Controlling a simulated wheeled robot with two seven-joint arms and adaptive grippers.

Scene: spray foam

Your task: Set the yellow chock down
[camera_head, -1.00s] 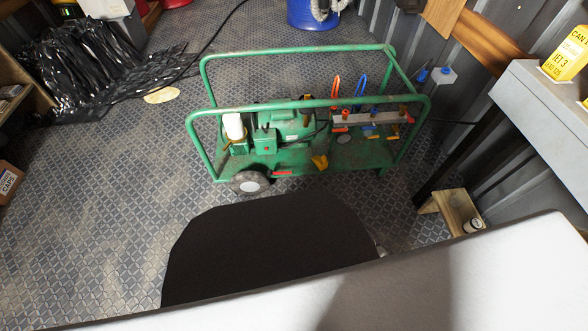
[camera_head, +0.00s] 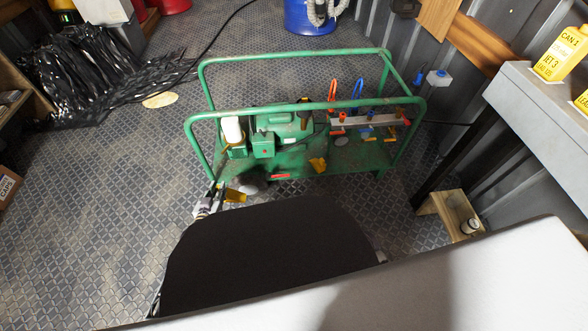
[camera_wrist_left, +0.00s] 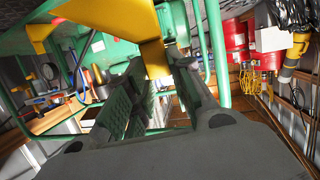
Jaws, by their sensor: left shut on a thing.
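The yellow chock (camera_head: 236,196) is at the near left corner of the green cart (camera_head: 345,152), in front of the cart's wheel. My left gripper (camera_head: 218,193) is shut on it, with the arm mostly hidden behind my own dark body part. In the left wrist view, the yellow chock (camera_wrist_left: 153,52) sits between the fingertips of my left gripper (camera_wrist_left: 160,75). Whether the chock touches the floor cannot be told. A second yellow piece (camera_head: 318,165) is on the cart's deck. My right gripper is not in view.
A grey worktop (camera_head: 540,95) with yellow containers (camera_head: 560,55) stands at the right, and a small wooden stand (camera_head: 455,214) is below it. A blue drum (camera_head: 310,15) is at the back. The patterned floor (camera_head: 100,200) is clear left of the cart.

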